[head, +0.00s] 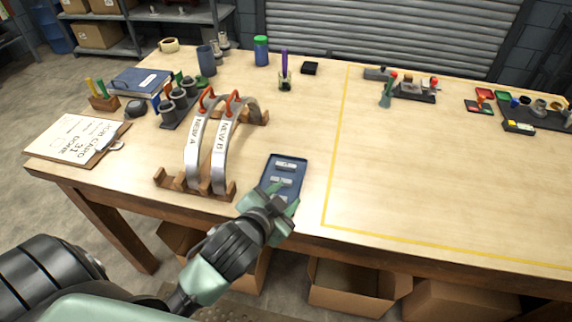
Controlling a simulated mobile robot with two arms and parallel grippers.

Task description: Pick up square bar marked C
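A dark blue tray (296,160) lies on the table in the head view, close to the front edge. Two small grey bars show in it, a far bar (286,164) and a middle bar (281,181). Their marks are too small to read, so I cannot tell which is C. My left gripper (281,199) is low over the near end of the tray, pointing away from me. Its green fingers look spread apart. The gripper hides the tray's near part and whatever lies there. My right gripper is not in view.
Left of the tray, arched metal bands marked NEW A (193,150) and NEW B (221,155) stand on a wooden rack (170,182). A yellow-lined area (440,170) to the right is mostly clear. A purple pen stands in a cup (285,83) behind the tray.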

